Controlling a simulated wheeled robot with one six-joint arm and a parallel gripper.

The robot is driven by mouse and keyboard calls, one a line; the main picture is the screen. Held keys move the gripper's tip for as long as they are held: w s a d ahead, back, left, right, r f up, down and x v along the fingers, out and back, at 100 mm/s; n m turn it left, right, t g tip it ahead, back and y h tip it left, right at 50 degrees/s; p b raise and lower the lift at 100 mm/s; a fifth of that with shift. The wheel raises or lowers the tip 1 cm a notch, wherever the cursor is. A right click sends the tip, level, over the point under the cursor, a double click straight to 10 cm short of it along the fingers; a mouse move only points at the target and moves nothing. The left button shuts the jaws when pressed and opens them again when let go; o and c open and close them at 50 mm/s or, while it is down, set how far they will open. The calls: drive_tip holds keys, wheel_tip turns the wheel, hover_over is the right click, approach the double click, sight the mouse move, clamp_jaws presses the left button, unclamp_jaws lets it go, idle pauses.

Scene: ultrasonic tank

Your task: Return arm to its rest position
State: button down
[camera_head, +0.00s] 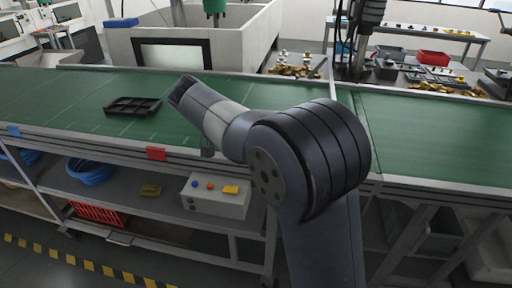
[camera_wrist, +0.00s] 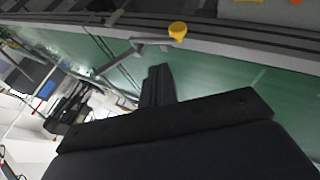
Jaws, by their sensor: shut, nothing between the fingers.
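My arm (camera_head: 310,150) rises from the lower right of the head view and bends left over the green conveyor belt. Its dark far end (camera_head: 183,92) is above the belt, right of a black compartmented tray. In the wrist view my gripper (camera_wrist: 158,72) shows as two dark fingers pressed together, with nothing between them. The fingers appear over the green surface. The fingers cannot be made out clearly in the head view.
The black tray (camera_head: 133,106) lies on the green conveyor belt (camera_head: 60,98). A large grey tank (camera_head: 265,38) stands behind it. Brass-coloured parts (camera_head: 293,71) lie right of the tank. A control box (camera_head: 215,197) with coloured buttons sits on the lower shelf. A yellow knob (camera_wrist: 177,30) shows in the wrist view.

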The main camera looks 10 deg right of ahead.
drive_tip(key=shift+s+a+r, duration=0.1)
drive_tip(key=shift+a+r, duration=0.05)
drive_tip(key=shift+r, duration=0.05)
drive_tip(key=a+f+x, duration=0.1)
drive_tip(key=x, duration=1.1)
drive_tip(key=shift+f, duration=0.35)
drive_tip(key=shift+a, duration=0.15)
